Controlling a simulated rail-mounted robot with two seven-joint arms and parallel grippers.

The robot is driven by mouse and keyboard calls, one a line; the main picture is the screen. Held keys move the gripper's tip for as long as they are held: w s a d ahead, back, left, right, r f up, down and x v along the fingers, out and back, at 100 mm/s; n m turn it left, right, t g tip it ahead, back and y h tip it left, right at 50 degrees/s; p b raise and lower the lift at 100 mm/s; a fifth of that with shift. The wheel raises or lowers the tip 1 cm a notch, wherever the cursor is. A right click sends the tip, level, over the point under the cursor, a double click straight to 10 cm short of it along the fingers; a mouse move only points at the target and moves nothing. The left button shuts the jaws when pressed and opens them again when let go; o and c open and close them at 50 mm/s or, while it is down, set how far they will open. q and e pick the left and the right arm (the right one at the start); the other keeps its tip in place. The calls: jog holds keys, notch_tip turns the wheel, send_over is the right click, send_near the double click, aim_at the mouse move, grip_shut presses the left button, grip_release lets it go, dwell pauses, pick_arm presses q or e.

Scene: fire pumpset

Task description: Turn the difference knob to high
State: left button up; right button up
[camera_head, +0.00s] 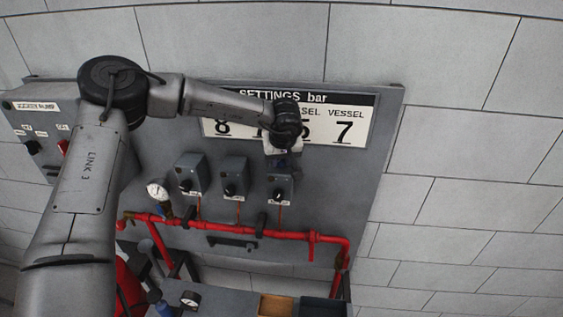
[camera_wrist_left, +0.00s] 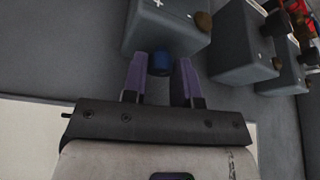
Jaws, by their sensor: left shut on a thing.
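Three grey switch boxes stand in a row on the grey panel; their small labels are too small to read, so I cannot tell which is marked difference. My left gripper (camera_head: 284,161) reaches down to the rightmost box (camera_head: 281,187) from above. In the left wrist view its two purple fingers stand on both sides of a blue knob (camera_wrist_left: 160,63) on the end of that box (camera_wrist_left: 163,32), shut on it. The blue knob is hidden in the head view. A dark knob (camera_head: 278,197) is on the box's front. My right gripper is not in view.
A settings board (camera_head: 352,131) is behind the gripper. The middle box (camera_head: 234,175) and left box (camera_head: 190,173) stand close by. The panel right of the rightmost box is clear.

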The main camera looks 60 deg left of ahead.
pick_arm(q)
jog(key=shift+m+t, duration=0.3)
jog(key=shift+m, duration=0.7)
jog(key=m+t+h, duration=0.1)
jog(key=m, duration=0.1)
jog(key=shift+s+m, duration=0.15)
jog(key=shift+m, duration=0.15)
jog(key=m, duration=0.2)
jog(key=m+h+p, duration=0.1)
jog(key=m, duration=0.2)
jog(key=shift+a+r+t+h, duration=0.1)
jog(key=shift+a+t+h, duration=0.05)
jog(key=shift+t+h, duration=0.2)
jog(key=shift+m, duration=0.3)
jog(key=o, duration=0.9)
jog(key=shift+s+a, duration=0.1)
jog(key=shift+o, duration=0.2)
